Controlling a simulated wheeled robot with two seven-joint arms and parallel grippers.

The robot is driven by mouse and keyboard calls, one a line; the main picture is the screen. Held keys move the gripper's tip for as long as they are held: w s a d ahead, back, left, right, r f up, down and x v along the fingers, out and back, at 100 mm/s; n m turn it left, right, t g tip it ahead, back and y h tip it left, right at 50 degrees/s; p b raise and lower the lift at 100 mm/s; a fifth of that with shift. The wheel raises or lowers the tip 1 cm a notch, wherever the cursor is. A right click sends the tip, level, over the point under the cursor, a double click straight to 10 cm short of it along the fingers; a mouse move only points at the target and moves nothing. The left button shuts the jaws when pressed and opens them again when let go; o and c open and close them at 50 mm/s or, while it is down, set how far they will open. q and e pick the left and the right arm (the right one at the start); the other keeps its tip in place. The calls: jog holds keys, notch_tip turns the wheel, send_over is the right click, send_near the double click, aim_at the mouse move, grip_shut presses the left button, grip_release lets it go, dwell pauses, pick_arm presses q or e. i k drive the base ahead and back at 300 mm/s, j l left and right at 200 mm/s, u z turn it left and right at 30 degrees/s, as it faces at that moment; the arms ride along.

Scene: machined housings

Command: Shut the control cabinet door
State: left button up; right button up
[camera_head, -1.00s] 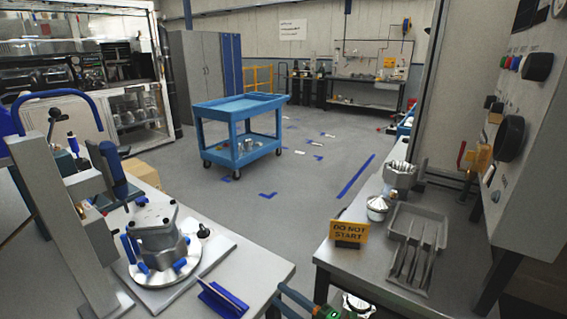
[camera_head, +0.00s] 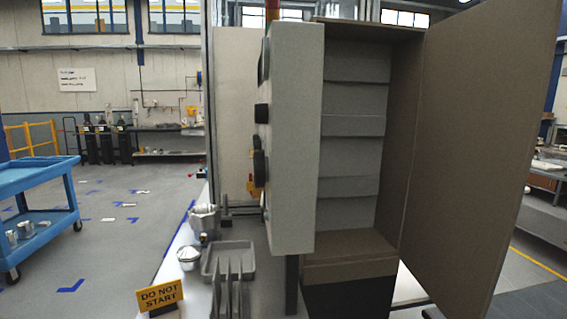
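The control cabinet (camera_head: 352,150) stands right of centre in the head view, with its inside open to me and grey shelf-like panels at its back. Its door (camera_head: 480,140) stands wide open on the right, hinged at the cabinet's right side and swung out toward me. A pale panel with dark knobs (camera_head: 297,140) forms the cabinet's left side. Neither of my grippers shows in the view now.
A bench in front of the cabinet's left side carries a grey tray (camera_head: 229,258), metal parts (camera_head: 189,256) and a yellow "DO NOT START" sign (camera_head: 160,296). A blue cart (camera_head: 38,200) stands at left on open floor. Another bench (camera_head: 543,200) is behind the door.

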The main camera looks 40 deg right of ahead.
aim_at(488, 65)
jog(key=k+l, duration=0.2)
jog(key=k+l+z, duration=0.15)
jog(key=l, duration=0.25)
jog(key=k+l, duration=0.25)
jog(key=k+l+z, duration=0.15)
jog(key=l, duration=0.25)
jog(key=k+l, duration=0.2)
jog(key=k+l+z, duration=0.15)
jog(key=l, duration=0.3)
jog(key=k+l, duration=0.15)
jog(key=l, duration=0.2)
jog(key=k+l+z, duration=0.15)
jog(key=l, duration=0.25)
